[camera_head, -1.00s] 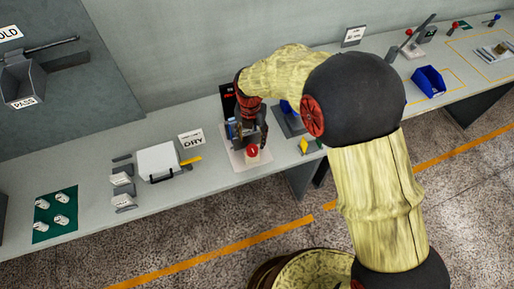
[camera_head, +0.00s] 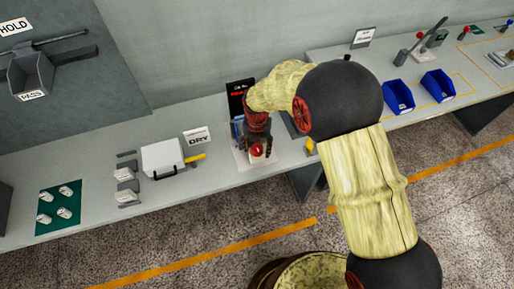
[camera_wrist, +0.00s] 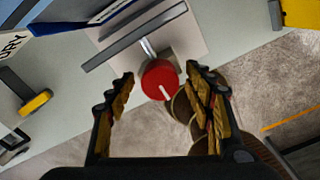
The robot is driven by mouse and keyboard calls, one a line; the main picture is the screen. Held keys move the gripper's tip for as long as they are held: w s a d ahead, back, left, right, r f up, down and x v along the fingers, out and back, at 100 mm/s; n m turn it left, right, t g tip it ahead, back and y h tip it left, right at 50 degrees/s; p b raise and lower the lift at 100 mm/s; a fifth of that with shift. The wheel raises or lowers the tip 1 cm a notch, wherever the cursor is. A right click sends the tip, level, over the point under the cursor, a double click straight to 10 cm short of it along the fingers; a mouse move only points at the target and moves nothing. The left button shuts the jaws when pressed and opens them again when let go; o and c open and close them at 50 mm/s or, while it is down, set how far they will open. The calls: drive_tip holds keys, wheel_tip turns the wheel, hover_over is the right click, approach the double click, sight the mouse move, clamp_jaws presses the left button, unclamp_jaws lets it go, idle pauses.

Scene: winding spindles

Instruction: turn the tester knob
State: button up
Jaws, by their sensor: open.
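The tester knob (camera_wrist: 160,80) is a red disc with a white line on its face, on a short metal shaft. In the wrist view it lies between and just beyond the two fingertips of my open gripper (camera_wrist: 163,84), with a gap on either side. No contact shows. In the head view the red knob (camera_head: 257,150) shows at the front of the tester's pale base plate (camera_head: 240,157), just under my gripper (camera_head: 257,146). My arm hides part of the tester behind it.
A white case (camera_head: 163,158) and a DRY sign (camera_head: 197,136) stand left of the tester. A yellow piece (camera_head: 309,147) is close on its right. Blue bins (camera_head: 398,97) are farther right. A green mat (camera_head: 58,208) with several white parts lies at the far left. The table's front edge is near the knob.

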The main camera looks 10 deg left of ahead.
drive_tip(key=shift+c, duration=0.5)
drive_tip(key=c, duration=1.1)
drive_tip(key=shift+o, duration=0.2)
